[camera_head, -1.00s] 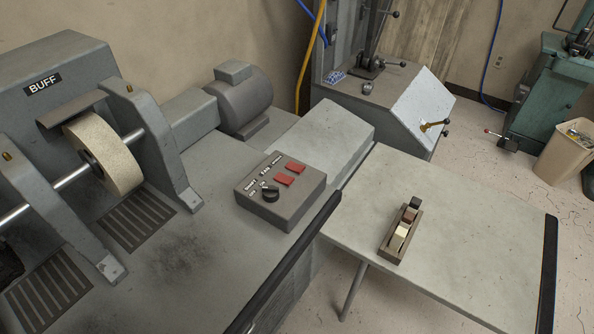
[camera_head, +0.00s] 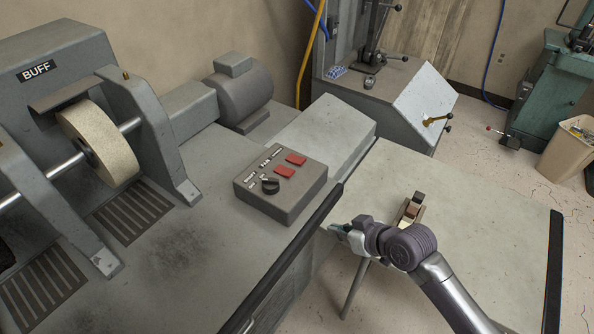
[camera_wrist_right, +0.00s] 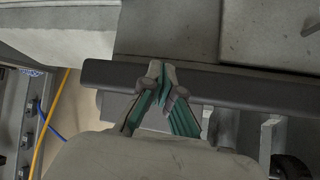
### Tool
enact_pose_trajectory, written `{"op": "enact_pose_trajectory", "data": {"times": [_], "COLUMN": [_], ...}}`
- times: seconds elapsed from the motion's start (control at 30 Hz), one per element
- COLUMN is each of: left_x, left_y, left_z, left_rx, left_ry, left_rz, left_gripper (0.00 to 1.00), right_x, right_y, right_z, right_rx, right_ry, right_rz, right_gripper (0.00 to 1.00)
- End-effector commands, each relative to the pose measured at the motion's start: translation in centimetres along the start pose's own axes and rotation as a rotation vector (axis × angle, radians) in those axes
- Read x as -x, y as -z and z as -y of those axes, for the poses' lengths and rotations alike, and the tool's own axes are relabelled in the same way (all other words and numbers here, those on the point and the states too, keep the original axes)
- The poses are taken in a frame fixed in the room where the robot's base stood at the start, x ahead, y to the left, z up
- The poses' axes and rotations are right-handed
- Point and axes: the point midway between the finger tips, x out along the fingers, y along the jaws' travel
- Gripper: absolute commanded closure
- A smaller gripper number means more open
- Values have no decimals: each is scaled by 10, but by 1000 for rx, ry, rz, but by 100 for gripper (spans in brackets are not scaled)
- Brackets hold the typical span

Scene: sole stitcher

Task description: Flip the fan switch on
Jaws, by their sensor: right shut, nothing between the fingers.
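The grey control box (camera_head: 281,188) sits on the machine top in the head view. It carries a black knob (camera_head: 270,186) and two red switches, one nearer (camera_head: 285,171) and one farther (camera_head: 296,160). Small white labels beside them are hard to read, so I cannot tell from the label which switch is the fan's. My right gripper (camera_head: 334,229) is right of and below the box, apart from it, near the machine's dark front edge. In the right wrist view its fingertips (camera_wrist_right: 157,70) are together and empty. My left gripper is not in view.
The buffing wheel (camera_head: 98,145) and its shaft stand at left. A motor (camera_head: 240,90) is behind. A side table (camera_head: 480,210) on the right bears a small block holder (camera_head: 410,210), partly hidden by my arm. The dark edge bar (camera_wrist_right: 200,85) crosses the right wrist view.

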Motion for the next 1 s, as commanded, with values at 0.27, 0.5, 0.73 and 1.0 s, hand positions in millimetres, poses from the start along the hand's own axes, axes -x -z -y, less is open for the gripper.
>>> {"op": "enact_pose_trajectory", "data": {"times": [0.27,0.5,0.73,1.0], "left_x": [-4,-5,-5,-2], "left_y": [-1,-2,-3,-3], "left_z": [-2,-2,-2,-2], "left_rx": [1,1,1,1], "left_ry": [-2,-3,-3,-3], "left_rz": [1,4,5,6], "left_gripper": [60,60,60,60], "right_x": [44,70,71,62], "right_y": [130,174,177,180], "right_z": [3,1,2,4], "right_rx": [184,223,222,220], "right_ry": [152,203,207,209], "right_rz": [-213,-290,-294,-295], "right_gripper": [100,100,100,100]}}
